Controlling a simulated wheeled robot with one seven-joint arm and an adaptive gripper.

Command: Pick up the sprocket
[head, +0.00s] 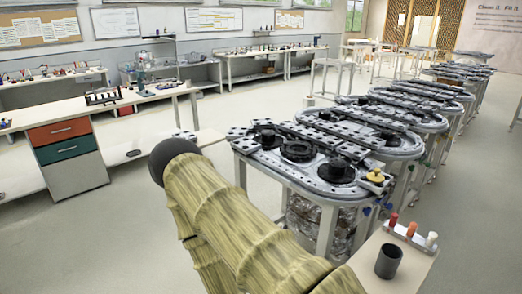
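No part is clearly marked as the sprocket. Candidates lie on the nearest grey perforated table (318,187): a dark ring-shaped toothed-looking part (298,150) near its middle, a black round stepped part (337,171) at its right, and a dark round part (267,138) at its left. They are too small to tell apart surely. A small yellow part (376,176) sits at the table's right corner. My arm, in a yellowish sleeve with a dark rounded joint, crosses the lower middle in front of the table. My gripper is not in view.
Similar tables (388,146) run in a row toward the back right. A small stand (409,256) at lower right holds a dark cup (389,261) and red, orange and white small items. A workbench with drawers (66,147) stands left. The floor between is clear.

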